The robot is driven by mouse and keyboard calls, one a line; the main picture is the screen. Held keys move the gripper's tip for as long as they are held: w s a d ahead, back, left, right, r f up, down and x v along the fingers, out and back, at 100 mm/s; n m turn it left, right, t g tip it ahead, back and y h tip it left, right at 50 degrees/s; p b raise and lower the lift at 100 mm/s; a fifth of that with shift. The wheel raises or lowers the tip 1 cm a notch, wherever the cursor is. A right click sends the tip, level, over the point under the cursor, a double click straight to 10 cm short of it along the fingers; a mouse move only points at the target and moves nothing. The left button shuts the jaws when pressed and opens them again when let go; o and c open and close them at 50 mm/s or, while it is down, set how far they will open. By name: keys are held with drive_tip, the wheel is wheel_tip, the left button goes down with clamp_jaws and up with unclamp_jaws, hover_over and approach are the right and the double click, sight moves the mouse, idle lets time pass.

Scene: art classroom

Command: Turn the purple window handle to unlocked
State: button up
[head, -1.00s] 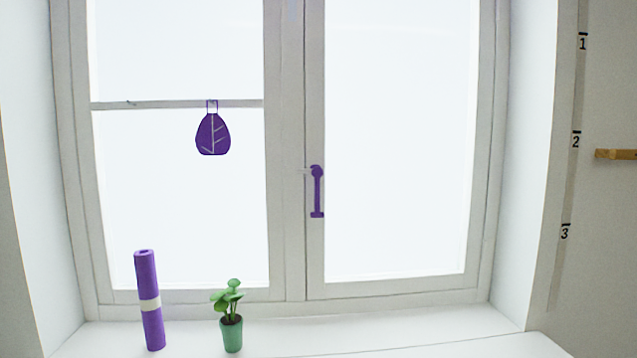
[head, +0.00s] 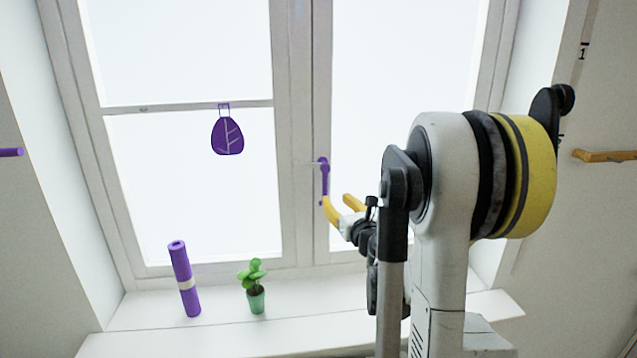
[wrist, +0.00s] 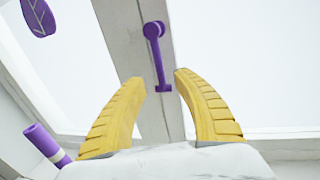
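The purple window handle (head: 324,178) is on the window's middle frame post and hangs downward in the head view. In the wrist view the handle (wrist: 156,52) shows its round pivot at the top and its grip running down. My gripper (head: 338,203) has yellow fingers and is just below and in front of the handle's lower end. In the wrist view my gripper (wrist: 160,75) is open, and the handle's lower end appears between the fingertips. No contact is visible, and I cannot tell the depth gap.
A purple leaf ornament (head: 227,135) hangs on the left pane. A purple roll (head: 184,278) and a green potted plant (head: 256,287) stand on the white sill (head: 217,315) at left. A wooden peg (head: 604,156) sticks out on the right wall.

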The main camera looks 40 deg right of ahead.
sight(326, 189)
drive_tip(key=x, duration=0.9)
drive_tip(key=shift+f, duration=0.1)
clamp_jaws()
